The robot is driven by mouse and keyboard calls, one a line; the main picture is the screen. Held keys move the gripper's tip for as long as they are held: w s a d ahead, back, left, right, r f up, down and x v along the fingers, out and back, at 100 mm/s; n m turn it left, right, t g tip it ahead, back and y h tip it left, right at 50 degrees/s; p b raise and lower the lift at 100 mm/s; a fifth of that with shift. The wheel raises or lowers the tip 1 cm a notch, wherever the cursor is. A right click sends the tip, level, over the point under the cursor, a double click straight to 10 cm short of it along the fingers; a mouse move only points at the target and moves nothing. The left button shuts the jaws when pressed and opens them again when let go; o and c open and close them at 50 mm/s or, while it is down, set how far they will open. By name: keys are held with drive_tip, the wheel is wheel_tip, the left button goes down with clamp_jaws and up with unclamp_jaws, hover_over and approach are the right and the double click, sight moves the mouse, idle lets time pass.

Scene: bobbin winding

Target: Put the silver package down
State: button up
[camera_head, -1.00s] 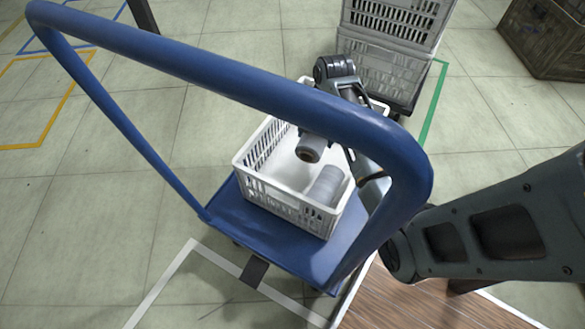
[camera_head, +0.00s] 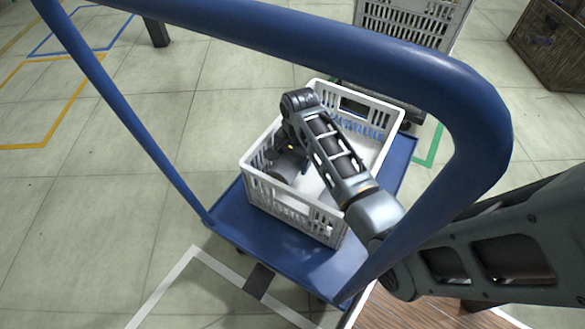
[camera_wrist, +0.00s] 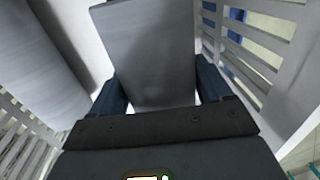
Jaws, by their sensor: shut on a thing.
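In the wrist view the silver package (camera_wrist: 148,45), a plain grey cylinder, sits between the two dark fingers of my gripper (camera_wrist: 160,85), which is shut on it. In the head view my gripper is down inside the white slatted crate (camera_head: 290,207), toward its left side, largely hidden by my arm. A grey rounded shape shows there in part. A second grey cylinder (camera_wrist: 38,65) lies to the left of the held one in the wrist view. Whether the held package touches the crate's floor I cannot tell.
The crate stands on a blue cart (camera_head: 228,212), whose tall blue handle (camera_head: 300,35) arches across the head view, close to my arm. Grey stacked crates (camera_head: 415,22) stand behind, a dark wooden crate (camera_head: 550,45) at far right. The floor to the left is open.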

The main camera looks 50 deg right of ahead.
drive_tip(key=shift+f+b, duration=0.65)
drive_tip(key=shift+f, duration=1.1)
drive_tip(key=shift+f, duration=0.1)
drive_tip(key=o, duration=1.2)
drive_tip(key=shift+c, duration=0.2)
drive_tip(key=r+p, duration=0.1)
drive_tip(key=r, duration=0.3)
drive_tip(key=r+p, duration=0.2)
drive_tip(key=r, duration=0.2)
drive_tip(key=s+r+p, duration=0.1)
drive_tip(key=r, duration=0.3)
drive_tip(key=shift+s+r, duration=0.1)
